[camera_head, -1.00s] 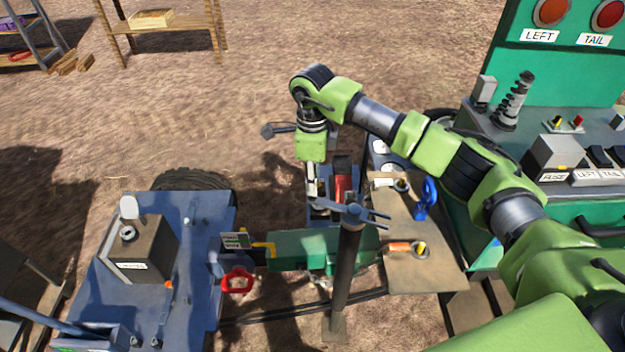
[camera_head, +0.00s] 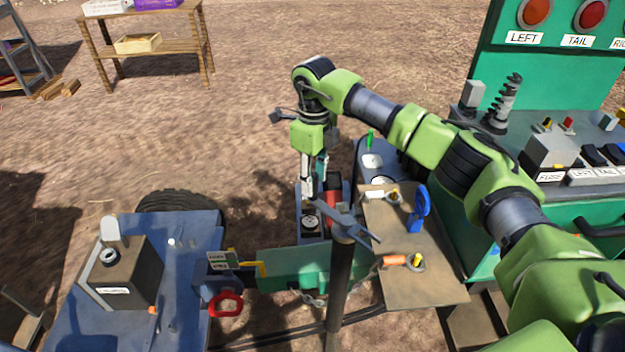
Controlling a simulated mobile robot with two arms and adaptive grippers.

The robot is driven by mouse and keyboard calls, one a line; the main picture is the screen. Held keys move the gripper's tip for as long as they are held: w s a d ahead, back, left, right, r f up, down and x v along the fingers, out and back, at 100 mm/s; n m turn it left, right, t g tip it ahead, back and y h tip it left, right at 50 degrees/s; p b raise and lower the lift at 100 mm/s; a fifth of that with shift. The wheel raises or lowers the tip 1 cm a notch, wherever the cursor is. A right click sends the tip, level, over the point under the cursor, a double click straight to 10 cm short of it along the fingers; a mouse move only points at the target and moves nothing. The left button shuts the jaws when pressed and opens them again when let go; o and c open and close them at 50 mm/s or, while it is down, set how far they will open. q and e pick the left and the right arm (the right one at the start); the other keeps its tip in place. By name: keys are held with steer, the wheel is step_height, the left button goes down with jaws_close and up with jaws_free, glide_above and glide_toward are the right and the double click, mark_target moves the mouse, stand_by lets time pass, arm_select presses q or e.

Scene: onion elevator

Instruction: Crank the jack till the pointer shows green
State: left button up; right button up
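The jack is a dark upright post (camera_head: 339,285) near the picture's lower middle, with a grey cross-shaped crank handle (camera_head: 345,226) on top. My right gripper (camera_head: 314,182) points down, its fingertips close to the handle's far left end. I cannot tell whether they touch it. Its fingers look slightly apart, but how far is unclear. A round dial (camera_head: 311,224) shows below the gripper, too small to read. I cannot make out the pointer or its green zone. My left gripper is out of view.
A brown board (camera_head: 425,270) with a blue tool (camera_head: 418,209) lies right of the post. A blue trailer bed (camera_head: 190,300) with a brown box (camera_head: 127,272) stands left. A green control panel (camera_head: 565,100) is at right. A wooden shelf (camera_head: 150,45) stands far back.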

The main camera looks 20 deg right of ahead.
step_height(320, 180, up, 12)
stand_by(0.7)
steer(key=shift+f, duration=0.1)
stand_by(0.8)
